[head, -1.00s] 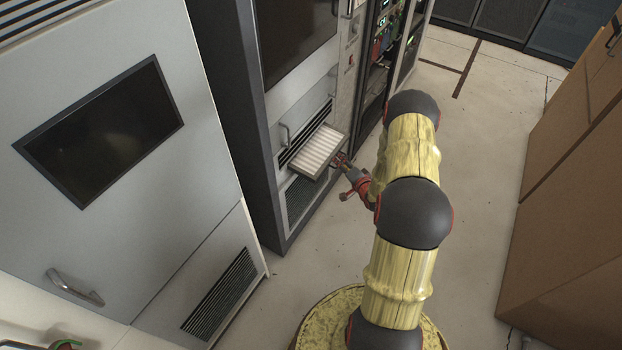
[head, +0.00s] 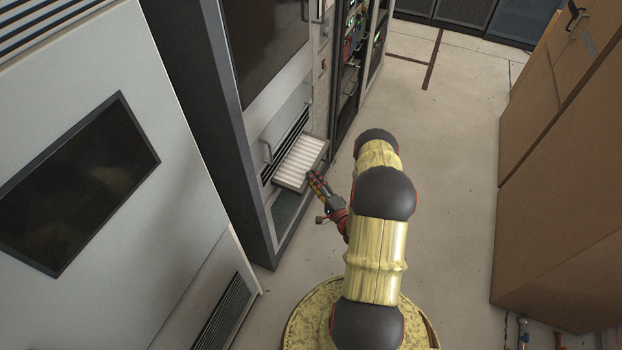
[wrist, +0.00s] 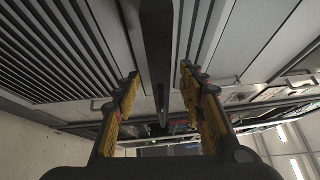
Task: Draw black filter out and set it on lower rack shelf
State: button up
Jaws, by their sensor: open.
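The filter (head: 300,160) is a panel with a pale pleated top and a darker frame. It sticks out, roughly level, from a slot low in the grey cabinet. In the wrist view, a long dark bar (wrist: 156,50), apparently the filter's frame edge, runs between my two fingers. My gripper (head: 315,180) is at the filter's outer right edge, with its yellow-padded fingers spread. In the wrist view the gripper (wrist: 160,76) is open, with a gap on both sides of the bar. I cannot pick out the lower rack shelf for certain.
A pale cabinet (head: 190,225) stands at the left and brown cabinets (head: 570,170) at the right. Open floor (head: 445,200) lies between.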

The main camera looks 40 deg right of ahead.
aim_at(304, 168)
jog(key=b+x, duration=0.2)
jog(key=x, duration=0.5)
jog(key=shift+w+r, duration=0.1)
jog(key=shift+w, duration=0.05)
grip_shut()
dwell(0.4)
dwell(0.4)
